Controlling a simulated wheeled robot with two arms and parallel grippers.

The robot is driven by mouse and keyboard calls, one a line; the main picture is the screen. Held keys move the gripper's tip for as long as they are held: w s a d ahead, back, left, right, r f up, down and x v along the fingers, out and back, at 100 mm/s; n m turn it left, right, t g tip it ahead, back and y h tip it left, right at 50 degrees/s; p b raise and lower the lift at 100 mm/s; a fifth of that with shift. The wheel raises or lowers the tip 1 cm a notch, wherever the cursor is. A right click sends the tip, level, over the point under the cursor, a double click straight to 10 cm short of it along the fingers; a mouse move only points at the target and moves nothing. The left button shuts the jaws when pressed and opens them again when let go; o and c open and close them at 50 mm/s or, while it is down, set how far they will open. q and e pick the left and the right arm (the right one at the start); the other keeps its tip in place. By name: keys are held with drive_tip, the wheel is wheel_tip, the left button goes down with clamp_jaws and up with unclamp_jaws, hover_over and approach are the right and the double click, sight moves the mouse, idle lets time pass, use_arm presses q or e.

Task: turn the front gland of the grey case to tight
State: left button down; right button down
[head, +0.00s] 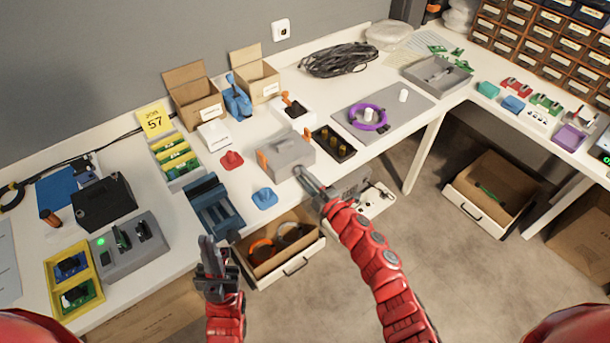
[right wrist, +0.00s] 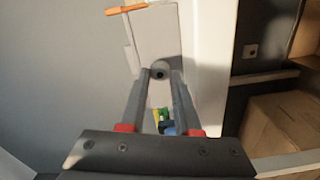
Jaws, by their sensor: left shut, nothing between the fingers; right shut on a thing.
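The grey case (head: 287,152) stands near the front edge of the table, with orange parts at its sides; in the right wrist view its grey face (right wrist: 155,35) fills the upper middle. My right gripper (head: 299,172) is at the front of the case, shut on the front gland (right wrist: 160,68). The gland is a small round grey piece with a dark centre, between the fingertips in the right wrist view; in the head view the gripper hides it. I cannot tell how tight it is.
A blue vice-like block (head: 215,205), a blue piece (head: 264,199) and a red piece (head: 231,160) lie left of the case. A black tray (head: 333,145) is to its right. An open drawer (head: 290,270) juts out below the table edge.

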idle(0.5)
drive_tip(key=c, duration=0.6)
unclamp_jaws()
drive_tip(key=shift+d, duration=0.1)
drive_tip(key=shift+f, duration=0.1)
drive_tip(key=shift+f, duration=0.1)
